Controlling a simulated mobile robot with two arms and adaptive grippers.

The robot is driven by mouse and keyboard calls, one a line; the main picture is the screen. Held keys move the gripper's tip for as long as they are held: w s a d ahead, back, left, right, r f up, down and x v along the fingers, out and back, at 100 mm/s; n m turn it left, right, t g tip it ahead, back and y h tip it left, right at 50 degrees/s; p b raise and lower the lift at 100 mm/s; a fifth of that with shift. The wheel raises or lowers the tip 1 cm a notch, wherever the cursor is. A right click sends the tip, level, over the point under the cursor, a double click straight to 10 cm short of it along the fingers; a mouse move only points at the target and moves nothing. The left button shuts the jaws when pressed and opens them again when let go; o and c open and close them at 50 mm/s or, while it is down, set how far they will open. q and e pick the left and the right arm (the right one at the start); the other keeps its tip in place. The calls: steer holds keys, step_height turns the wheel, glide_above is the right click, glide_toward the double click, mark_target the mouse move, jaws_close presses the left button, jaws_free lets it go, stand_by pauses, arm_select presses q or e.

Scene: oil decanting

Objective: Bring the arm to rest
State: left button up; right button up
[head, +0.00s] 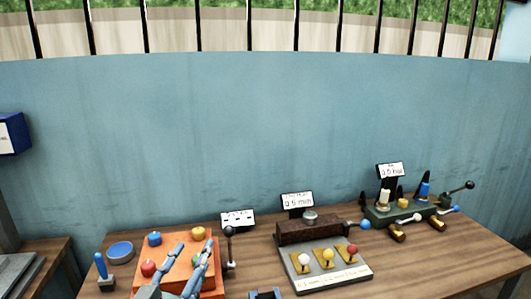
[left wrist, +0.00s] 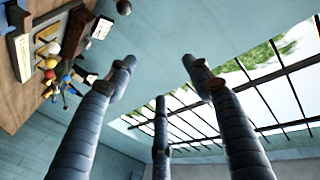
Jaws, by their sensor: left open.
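My left gripper (head: 200,266) shows at the bottom of the head view, in front of the orange box with coloured knobs (head: 172,253). Its blue-grey jointed fingers point up and away. In the left wrist view the left gripper (left wrist: 158,82) has its three fingers spread wide with nothing between them. Behind them are the blue wall and a barred window; the bench is off to the upper left. My right gripper cannot be made out in the head view.
The wooden bench (head: 415,270) holds a device with three ball-topped levers (head: 327,259), a green-based device (head: 398,213) with levers, and a round blue-topped tin (head: 121,252). An upright lever (head: 229,245) stands right of the orange box. A blue wall (head: 250,130) rises behind.

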arm_select(q)
steer(key=s+a+f+n+g+y, duration=0.1)
steer(key=s+a+f+g, duration=0.1)
steer(key=f, duration=0.4)
steer(key=s+a+f+n+g+y, duration=0.1)
steer(key=s+a+f+g, duration=0.15)
steer(key=f, duration=0.45)
steer(key=s+a+f+g, duration=0.1)
steer(key=s+f+g, duration=0.9)
steer(key=s+f, duration=1.15)
steer(key=s+f+g+p, duration=0.1)
steer(key=s+f+p, duration=0.1)
steer(key=f, duration=0.7)
steer(key=s+f+p, duration=0.2)
steer(key=f, duration=0.8)
steer(key=s+a+f+g+p, duration=0.1)
steer(key=s+a+f+p, duration=0.1)
steer(key=s+f, duration=1.2)
steer(key=s+a, duration=0.1)
steer(key=s, duration=0.2)
steer(key=shift+p, duration=0.4)
steer(key=shift+g, duration=0.25)
